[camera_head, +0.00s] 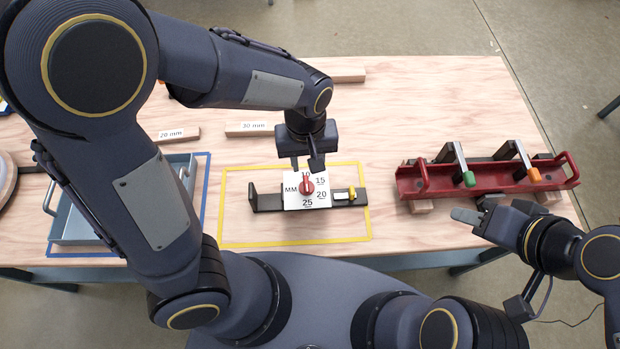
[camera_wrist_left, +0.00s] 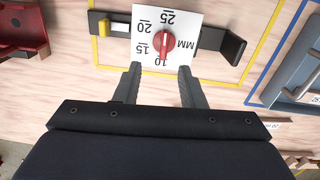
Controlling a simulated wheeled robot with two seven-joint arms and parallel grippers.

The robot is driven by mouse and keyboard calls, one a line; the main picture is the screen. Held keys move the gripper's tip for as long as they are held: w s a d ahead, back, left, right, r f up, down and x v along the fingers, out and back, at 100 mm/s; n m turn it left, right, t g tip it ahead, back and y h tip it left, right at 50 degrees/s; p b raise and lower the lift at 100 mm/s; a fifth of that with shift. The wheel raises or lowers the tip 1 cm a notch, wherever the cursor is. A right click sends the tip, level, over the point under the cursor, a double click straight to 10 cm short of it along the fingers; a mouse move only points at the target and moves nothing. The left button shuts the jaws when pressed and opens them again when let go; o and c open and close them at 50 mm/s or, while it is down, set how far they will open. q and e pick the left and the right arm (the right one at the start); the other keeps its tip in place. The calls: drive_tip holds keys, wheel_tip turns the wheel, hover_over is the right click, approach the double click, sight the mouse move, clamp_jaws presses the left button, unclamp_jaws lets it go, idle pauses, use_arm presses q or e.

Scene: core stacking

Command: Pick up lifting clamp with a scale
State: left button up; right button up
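The lifting clamp (camera_head: 268,202) is a dark bar with upright ends, lying inside a yellow taped rectangle. It carries a white scale plate (camera_head: 323,203) marked 10, 15, 20, 25 and MM, with a red knob (camera_head: 307,186) in the middle and a yellow piece at its right end. In the left wrist view the clamp (camera_wrist_left: 225,42) lies beyond the fingertips, with the red knob (camera_wrist_left: 164,42) between and ahead of them. My left gripper (camera_head: 305,166) is open and empty, just behind the scale plate. My right gripper (camera_head: 465,220) is at the front right; its fingers are not clearly distinguishable.
A red tray (camera_head: 405,184) with green-tipped and orange-tipped clamps stands at the right. A blue-grey tray (camera_head: 72,210) sits in a blue taped outline at the left. Wooden strips labelled 20 mm (camera_head: 178,134) and 30 mm (camera_head: 250,129) lie behind.

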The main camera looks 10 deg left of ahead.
sight(307, 182)
use_arm(q)
wheel_tip(307, 182, down, 8)
drive_tip(key=shift+s+a+f, duration=0.1)
drive_tip(key=shift+a, duration=0.05)
clamp_jaws()
idle(0.5)
idle(1.2)
